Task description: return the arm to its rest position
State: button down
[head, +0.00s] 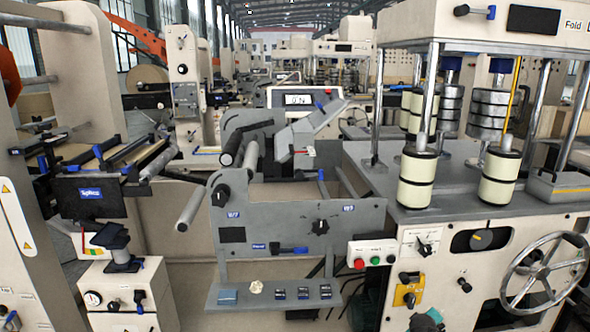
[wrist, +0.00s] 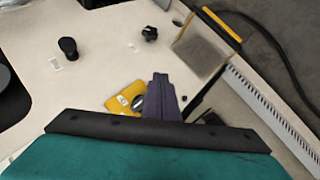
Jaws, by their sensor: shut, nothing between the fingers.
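My gripper (wrist: 160,78) shows in the wrist view as a dark, narrow pair of fingers, closed together and empty. It points at the pale front panel of a machine, just right of a yellow plate with a knob (wrist: 122,100). I cannot tell the gap between fingertips and panel. A dark bar and a teal part of my own arm fill the bottom of that view. In the head view, the gripper cannot be made out clearly. The yellow plate (head: 408,291) shows there on the right machine's front. No rest position is marked in either view.
The right machine has a spoked handwheel (head: 545,270), a push-button box (head: 372,255) and cream rolls (head: 418,178) above. A grey shelf (head: 270,293) holding small items juts out left of it. Black knobs (wrist: 68,47) stick out of the panel in the wrist view.

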jog(key=s+a+f+m+g+y, duration=0.2)
jog(key=s+a+f+g, duration=0.1)
jog(key=s+a+f, duration=0.75)
jog(key=s+a+f+m+g+y+p, duration=0.1)
jog(key=s+a+f+g, duration=0.2)
jog(key=s, duration=0.8)
jog(key=s+a+f+m+g+y, duration=0.1)
jog(key=s+a+f+g, duration=0.2)
jog(key=s+a, duration=0.5)
jog(key=s+a+f+m+g+p, duration=0.1)
jog(key=s+a+f+g, duration=0.3)
jog(key=s, duration=1.1)
jog(key=shift+s+a+f+m+y+p, duration=0.2)
jog(key=shift+s+a+m+y+p, duration=0.15)
jog(key=shift+a, duration=0.8)
